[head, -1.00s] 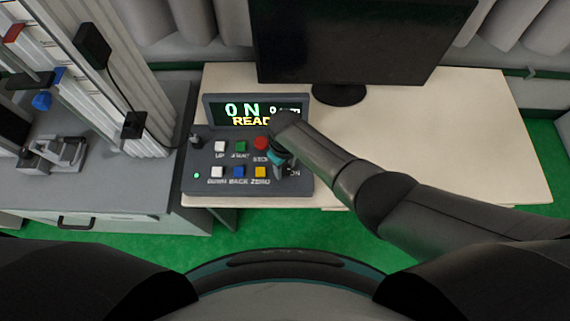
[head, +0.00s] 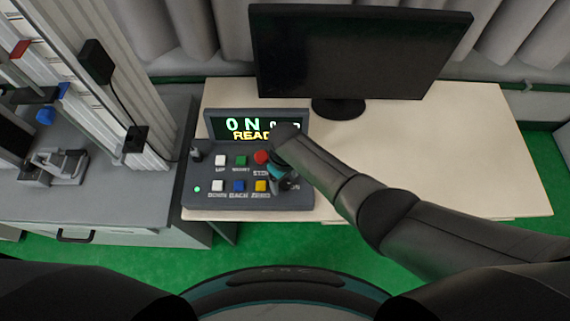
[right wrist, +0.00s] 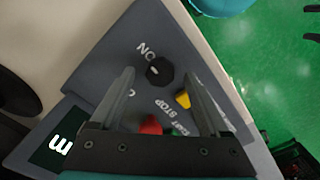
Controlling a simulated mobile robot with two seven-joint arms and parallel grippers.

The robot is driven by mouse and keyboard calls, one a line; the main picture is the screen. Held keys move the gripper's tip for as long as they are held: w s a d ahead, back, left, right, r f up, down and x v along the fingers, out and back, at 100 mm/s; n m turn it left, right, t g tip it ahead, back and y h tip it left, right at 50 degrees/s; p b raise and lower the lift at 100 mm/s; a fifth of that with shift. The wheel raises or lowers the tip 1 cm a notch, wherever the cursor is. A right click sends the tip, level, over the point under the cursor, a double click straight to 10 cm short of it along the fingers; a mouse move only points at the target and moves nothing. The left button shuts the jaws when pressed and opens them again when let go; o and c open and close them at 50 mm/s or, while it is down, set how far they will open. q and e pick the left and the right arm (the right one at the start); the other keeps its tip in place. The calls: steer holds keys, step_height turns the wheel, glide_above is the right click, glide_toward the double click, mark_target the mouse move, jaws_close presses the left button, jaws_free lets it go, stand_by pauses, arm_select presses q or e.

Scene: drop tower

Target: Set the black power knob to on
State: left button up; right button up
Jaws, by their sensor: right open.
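The black power knob (right wrist: 159,71) sits on the grey control panel (right wrist: 182,50) in the right wrist view. Its white mark points toward the ON lettering; the other label is partly hidden by a finger. My right gripper (right wrist: 160,75) is open, with one fingertip on each side of the knob in the picture; I cannot tell whether they touch it. In the head view my right gripper (head: 282,178) is over the panel's right end and hides most of the knob. My left gripper is not in view.
Several coloured buttons (head: 240,160) and a lit green lamp (head: 197,189) are on the panel. A small dark knob (head: 196,155) stands at its upper left. A monitor (head: 355,50) stands behind, and the drop tower (head: 130,80) at left. The table's right side (head: 460,150) is clear.

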mark_target(285, 183)
step_height(285, 183, up, 14)
steer(key=p, duration=0.4)
steer(key=shift+r, duration=0.2)
stand_by(0.4)
